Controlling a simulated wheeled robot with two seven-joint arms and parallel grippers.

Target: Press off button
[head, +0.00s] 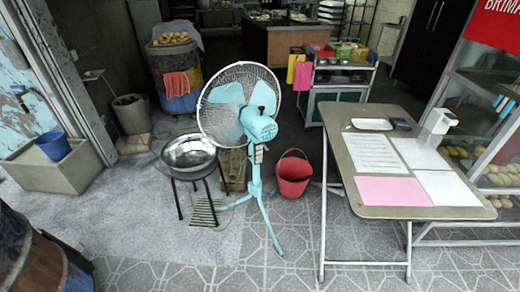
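No off button can be clearly made out in the head view. A light-blue pedestal fan (262,128) with a white wire guard stands in the middle on splayed legs. A small control part (259,154) shows on its stand below the motor, too small to tell any button. A rusty blue barrel (28,262) is cut off at the lower left, and another barrel (172,78) with food on top stands at the back left. Neither of my grippers is in view.
A folding table (405,206) with papers stands at the right, beside a glass display case (485,72). A metal bowl (189,150) sits on a black stool left of the fan. A red bucket (293,176) stands right of it.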

